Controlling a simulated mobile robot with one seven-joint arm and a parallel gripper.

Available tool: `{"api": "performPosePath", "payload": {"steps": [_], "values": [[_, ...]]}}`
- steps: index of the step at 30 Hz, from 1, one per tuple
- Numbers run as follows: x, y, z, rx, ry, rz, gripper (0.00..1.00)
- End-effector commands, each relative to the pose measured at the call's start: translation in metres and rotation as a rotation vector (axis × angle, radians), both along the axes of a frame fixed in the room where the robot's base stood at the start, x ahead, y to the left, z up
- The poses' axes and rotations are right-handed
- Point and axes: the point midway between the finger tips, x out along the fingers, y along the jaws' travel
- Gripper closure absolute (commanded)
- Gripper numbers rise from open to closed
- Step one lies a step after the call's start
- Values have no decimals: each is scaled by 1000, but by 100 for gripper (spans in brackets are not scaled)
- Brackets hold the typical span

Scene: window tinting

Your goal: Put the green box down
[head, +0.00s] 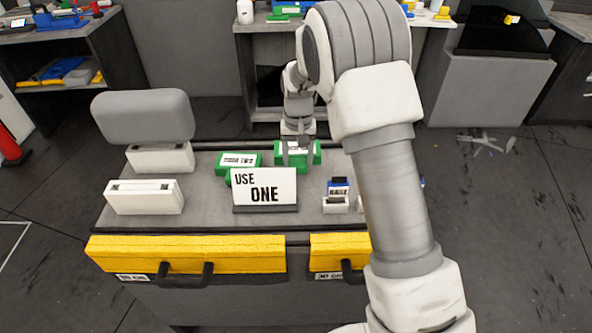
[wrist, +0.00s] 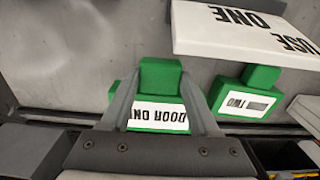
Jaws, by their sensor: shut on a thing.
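In the head view this green box (head: 313,153) is at the back of the grey worktop, partly hidden by my gripper (head: 296,153). I cannot tell whether its underside touches the worktop. A second green box with a white label (head: 238,161) lies to its left in the head view, apart from it; it also shows at the right in the wrist view (wrist: 248,103).
A white "USE ONE" sign (head: 264,187) stands in front of the green boxes. White blocks (head: 144,197) and a grey cushion-like block (head: 144,116) occupy the left side. A small blue-and-white item (head: 338,190) stands right of the sign. Yellow drawers (head: 187,254) line the front.

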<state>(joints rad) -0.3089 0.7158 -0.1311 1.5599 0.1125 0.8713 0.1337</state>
Motion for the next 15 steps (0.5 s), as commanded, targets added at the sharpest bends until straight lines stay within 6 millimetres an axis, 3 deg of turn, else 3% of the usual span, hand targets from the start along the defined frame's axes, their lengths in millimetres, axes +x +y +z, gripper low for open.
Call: {"api": "performPosePath", "payload": {"steps": [5,12,15], "values": [[1,6,-9,-1,1,0,100],[0,5,-41,-1,3,0,100],[1,5,-44,0,-1,0,100]]}}
